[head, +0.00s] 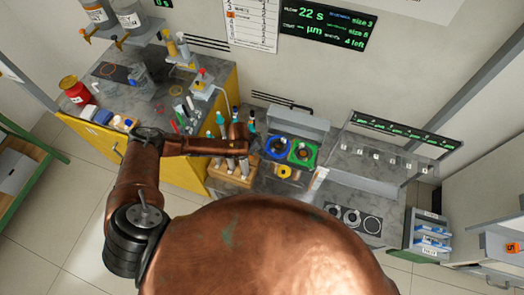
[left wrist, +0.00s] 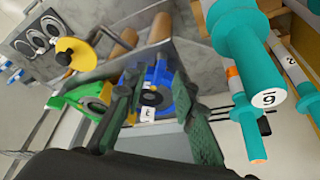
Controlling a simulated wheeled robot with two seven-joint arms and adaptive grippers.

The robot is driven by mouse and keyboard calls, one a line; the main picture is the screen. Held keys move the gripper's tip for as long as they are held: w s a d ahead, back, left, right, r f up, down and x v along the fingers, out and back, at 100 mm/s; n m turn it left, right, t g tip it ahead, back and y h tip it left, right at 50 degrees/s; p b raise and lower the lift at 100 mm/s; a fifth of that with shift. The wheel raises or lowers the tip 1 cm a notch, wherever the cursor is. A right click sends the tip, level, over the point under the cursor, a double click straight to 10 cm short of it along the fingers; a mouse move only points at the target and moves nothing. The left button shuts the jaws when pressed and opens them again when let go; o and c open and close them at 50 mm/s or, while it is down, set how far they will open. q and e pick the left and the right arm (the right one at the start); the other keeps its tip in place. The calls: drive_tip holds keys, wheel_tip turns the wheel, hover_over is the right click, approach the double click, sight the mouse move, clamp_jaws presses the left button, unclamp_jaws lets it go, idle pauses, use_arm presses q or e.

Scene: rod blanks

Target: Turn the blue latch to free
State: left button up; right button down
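The blue latch (head: 278,147) is a blue ring with a dark centre on the grey machine at the middle of the head view. It also shows in the left wrist view (left wrist: 160,78), with a dark round centre and a small white label near it. My left gripper (left wrist: 155,82) is open; its two dark green fingers stand apart, with the blue latch seen between them. I cannot tell whether they touch it. In the head view the copper left arm reaches in from the left, its end just left of the latch. My right gripper is not in view.
A green ring part (head: 303,152) sits right beside the blue latch. A yellow disc (left wrist: 80,50) with a black knob is close by. A wooden rack (head: 232,172) of teal-handled tools (left wrist: 245,60) stands close to the left gripper. A grey box (head: 298,123) rises behind the latch.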

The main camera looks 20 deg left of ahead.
use_arm(q)
drive_tip(key=shift+x, duration=0.85)
drive_tip(key=shift+c, duration=0.2)
clamp_jaws()
